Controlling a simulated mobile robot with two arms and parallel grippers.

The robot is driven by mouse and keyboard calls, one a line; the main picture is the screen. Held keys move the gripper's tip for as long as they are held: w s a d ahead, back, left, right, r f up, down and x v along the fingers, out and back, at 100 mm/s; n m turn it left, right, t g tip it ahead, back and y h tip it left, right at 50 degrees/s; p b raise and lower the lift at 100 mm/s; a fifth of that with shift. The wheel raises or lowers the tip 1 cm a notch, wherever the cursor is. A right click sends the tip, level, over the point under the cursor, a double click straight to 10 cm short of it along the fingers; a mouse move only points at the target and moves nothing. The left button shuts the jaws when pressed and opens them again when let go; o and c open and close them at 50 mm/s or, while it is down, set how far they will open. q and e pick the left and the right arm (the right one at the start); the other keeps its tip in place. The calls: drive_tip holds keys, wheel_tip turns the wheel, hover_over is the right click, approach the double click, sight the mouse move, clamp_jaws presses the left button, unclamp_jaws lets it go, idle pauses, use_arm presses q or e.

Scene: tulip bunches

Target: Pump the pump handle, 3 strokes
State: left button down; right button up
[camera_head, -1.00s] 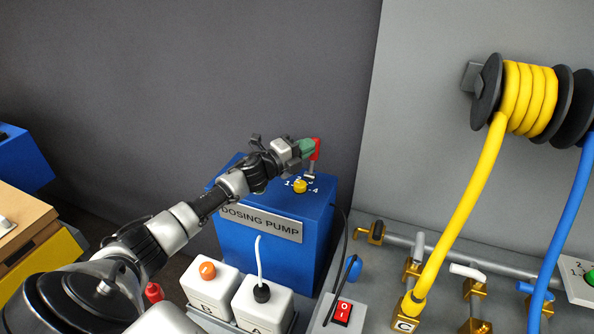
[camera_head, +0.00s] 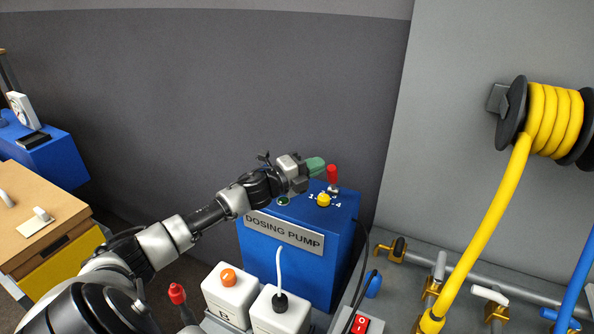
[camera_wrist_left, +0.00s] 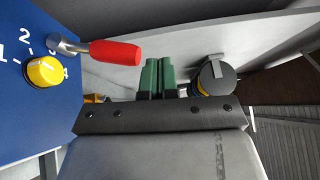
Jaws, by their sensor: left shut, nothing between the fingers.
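The dosing pump is a blue box (camera_head: 290,262) in the middle of the head view. Its handle is a red grip (camera_head: 332,172) on a short metal stem, standing at the top of the box beside a yellow knob (camera_head: 323,200) with numbers. My left gripper (camera_head: 316,166) has green fingers, shut and empty, just left of the red grip in the head view. In the left wrist view the shut fingers (camera_wrist_left: 158,76) point away, and the red grip (camera_wrist_left: 115,52) lies to their left, apart from them. The yellow knob (camera_wrist_left: 46,72) is further left. My right gripper is not in view.
White containers with an orange cap (camera_head: 228,278) and a black cap (camera_head: 281,302) stand in front of the pump. A red switch (camera_head: 361,324), pipes with brass valves and a yellow hose (camera_head: 490,215) are to the right. A grey wall is behind.

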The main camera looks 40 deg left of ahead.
use_arm(q)
drive_tip(key=s, duration=0.1)
drive_tip(key=s+a+r+b, duration=0.1)
drive_tip(key=s, duration=0.1)
drive_tip(key=s+a, duration=0.1)
drive_tip(key=s, duration=0.1)
drive_tip(key=shift+r, duration=0.35)
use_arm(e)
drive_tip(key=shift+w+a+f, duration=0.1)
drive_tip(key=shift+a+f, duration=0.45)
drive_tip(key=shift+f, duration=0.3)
use_arm(q)
drive_tip(key=shift+d, duration=0.15)
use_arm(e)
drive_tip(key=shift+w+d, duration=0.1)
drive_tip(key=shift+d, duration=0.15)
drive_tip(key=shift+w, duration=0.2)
